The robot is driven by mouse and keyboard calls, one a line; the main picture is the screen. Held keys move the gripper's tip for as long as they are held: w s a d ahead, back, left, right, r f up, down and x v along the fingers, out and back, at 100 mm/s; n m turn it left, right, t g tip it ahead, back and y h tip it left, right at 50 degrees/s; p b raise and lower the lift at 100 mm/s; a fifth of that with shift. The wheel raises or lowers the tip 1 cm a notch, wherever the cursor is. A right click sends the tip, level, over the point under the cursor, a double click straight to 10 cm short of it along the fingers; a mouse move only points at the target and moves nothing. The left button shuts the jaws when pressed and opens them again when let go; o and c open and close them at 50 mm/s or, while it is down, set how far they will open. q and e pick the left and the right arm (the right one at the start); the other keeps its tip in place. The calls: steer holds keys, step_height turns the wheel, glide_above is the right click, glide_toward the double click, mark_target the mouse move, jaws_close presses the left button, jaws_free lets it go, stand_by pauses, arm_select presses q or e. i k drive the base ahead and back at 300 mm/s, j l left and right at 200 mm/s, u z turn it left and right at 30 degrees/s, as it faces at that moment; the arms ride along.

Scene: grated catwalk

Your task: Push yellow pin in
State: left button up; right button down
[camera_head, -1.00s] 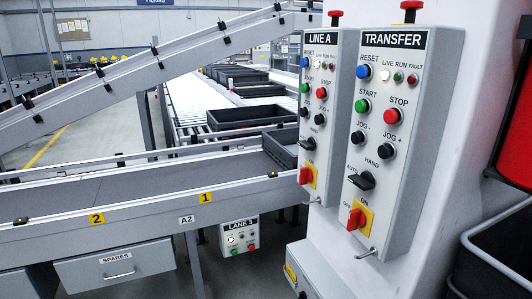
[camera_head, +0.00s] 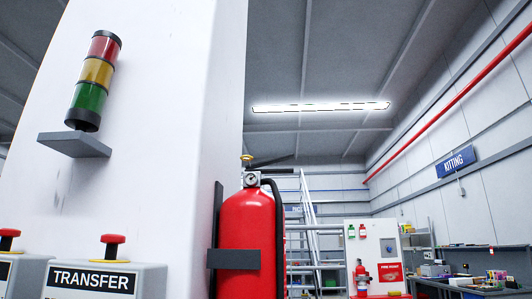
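A red fire extinguisher (camera_head: 246,232) hangs upright on the side of the white column, held by a dark bracket (camera_head: 233,259). A small yellow piece (camera_head: 246,158) sticks up at the top of its valve, beside the round gauge (camera_head: 252,179). I cannot tell from here whether this is the yellow pin or how far in it sits. A black lever and hose run to the right of the valve. Neither of my grippers is in view.
The white column (camera_head: 150,170) carries a red, yellow and green stack light (camera_head: 96,75) on a grey shelf. The TRANSFER box (camera_head: 105,280) with a red mushroom button (camera_head: 112,246) is at lower left. A workbench (camera_head: 470,285) stands at far right.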

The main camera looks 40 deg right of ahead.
mark_target(250, 158)
steer(key=i+j+z, duration=0.15)
steer(key=j+z, duration=1.05)
steer(key=j, duration=0.15)
steer(key=j+z, duration=0.35)
steer(key=j, duration=0.15)
